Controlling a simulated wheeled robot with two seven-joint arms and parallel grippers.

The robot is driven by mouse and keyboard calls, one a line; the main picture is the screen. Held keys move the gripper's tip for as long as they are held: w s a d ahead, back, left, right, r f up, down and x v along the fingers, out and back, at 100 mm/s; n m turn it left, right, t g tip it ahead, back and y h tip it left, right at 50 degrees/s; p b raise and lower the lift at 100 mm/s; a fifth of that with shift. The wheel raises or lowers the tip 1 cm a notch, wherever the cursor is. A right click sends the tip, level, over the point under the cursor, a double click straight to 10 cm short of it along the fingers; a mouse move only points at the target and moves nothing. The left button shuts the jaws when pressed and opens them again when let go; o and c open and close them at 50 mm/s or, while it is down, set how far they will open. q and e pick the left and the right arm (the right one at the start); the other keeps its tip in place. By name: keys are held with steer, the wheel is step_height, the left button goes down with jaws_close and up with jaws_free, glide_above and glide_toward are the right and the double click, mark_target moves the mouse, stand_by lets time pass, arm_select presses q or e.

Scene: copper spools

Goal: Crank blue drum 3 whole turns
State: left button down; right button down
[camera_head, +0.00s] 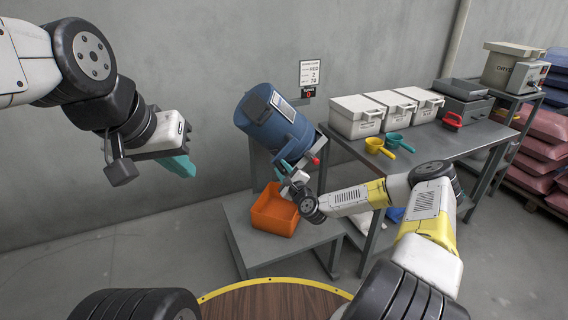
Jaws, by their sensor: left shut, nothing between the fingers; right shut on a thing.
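The blue drum (272,124) is mounted tilted on a stand by the back wall, with a dark hatch and a pale label on its side. My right gripper (284,171) is at the drum's lower front end, shut on the crank handle, which is mostly hidden by the fingers and wrist. A small red part (315,160) shows just right of that gripper. My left gripper (182,165) is shut and empty, held in the air left of the drum and well apart from it.
An orange bin (275,212) stands on a low grey platform (243,232) below the drum. A grey bench (455,138) at right holds white lidded boxes (357,116), yellow (375,146) and teal (399,142) scoops and a red item (453,119). A sign (310,73) hangs behind. The left floor is clear.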

steer(key=shift+s+a+r+m, duration=0.3)
steer(key=shift+a+r+m, duration=0.45)
steer(key=shift+m, duration=0.15)
step_height(320, 180, up, 6)
steer(key=a+m, duration=0.1)
steer(key=m, duration=0.6)
steer(key=shift+s, duration=0.2)
steer(key=shift+r, duration=0.1)
steer(key=c, duration=1.2)
jaws_free()
steer(key=shift+o, duration=0.2)
